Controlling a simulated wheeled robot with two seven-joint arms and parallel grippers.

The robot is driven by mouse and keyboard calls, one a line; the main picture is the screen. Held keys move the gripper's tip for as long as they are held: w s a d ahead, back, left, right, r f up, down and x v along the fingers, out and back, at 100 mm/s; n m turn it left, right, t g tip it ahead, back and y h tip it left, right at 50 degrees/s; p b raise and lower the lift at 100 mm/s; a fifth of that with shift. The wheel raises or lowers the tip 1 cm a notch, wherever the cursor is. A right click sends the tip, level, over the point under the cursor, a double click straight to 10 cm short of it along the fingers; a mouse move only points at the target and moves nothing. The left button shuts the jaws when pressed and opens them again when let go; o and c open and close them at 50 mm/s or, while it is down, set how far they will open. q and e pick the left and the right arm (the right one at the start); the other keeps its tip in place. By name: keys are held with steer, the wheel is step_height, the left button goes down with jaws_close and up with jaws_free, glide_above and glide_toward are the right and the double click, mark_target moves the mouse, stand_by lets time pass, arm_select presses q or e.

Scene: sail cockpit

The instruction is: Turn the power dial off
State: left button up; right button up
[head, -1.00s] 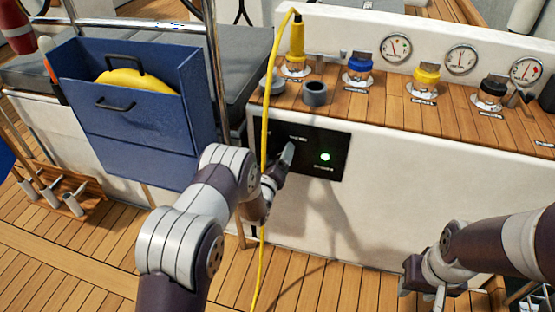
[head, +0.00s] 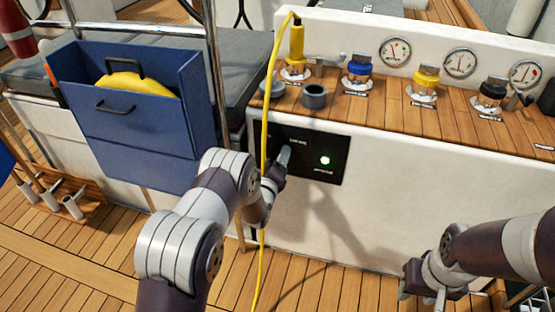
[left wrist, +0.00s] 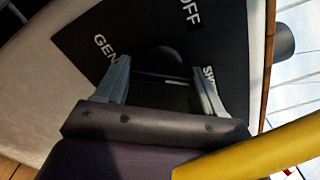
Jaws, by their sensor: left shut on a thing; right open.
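The power dial (left wrist: 165,68) is a round black knob on a black panel (head: 328,152), with white lettering around it that reads "GEN", "OFF" and a partly hidden word starting "S". My left gripper (left wrist: 162,75) is at the panel with its fingers on either side of the dial, shut on it. In the head view my left gripper (head: 283,158) hides most of the dial. A white line shows on the dial between the fingers. My right gripper (head: 432,290) is low at the right, away from the panel, open and empty.
A yellow cable (head: 266,110) hangs from a yellow plug (head: 296,45) down past my left wrist. A green light (head: 325,160) glows on the panel. Several winch-like knobs and gauges (head: 395,51) line the wooden counter above. A blue bin (head: 140,120) stands left.

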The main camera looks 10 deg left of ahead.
arm_select(q)
steer(key=n, duration=0.4)
steer(key=shift+n, duration=0.3)
steer(key=n, duration=0.3)
steer(key=shift+r+n, duration=0.1)
steer(key=shift+n, duration=0.2)
steer(key=n, duration=0.4)
steer(key=shift+r, duration=0.1)
steer(key=shift+n, duration=1.8)
steer(key=o, duration=1)
steer(key=shift+r, duration=0.1)
steer(key=shift+c, duration=0.2)
steer(key=shift+s, duration=0.1)
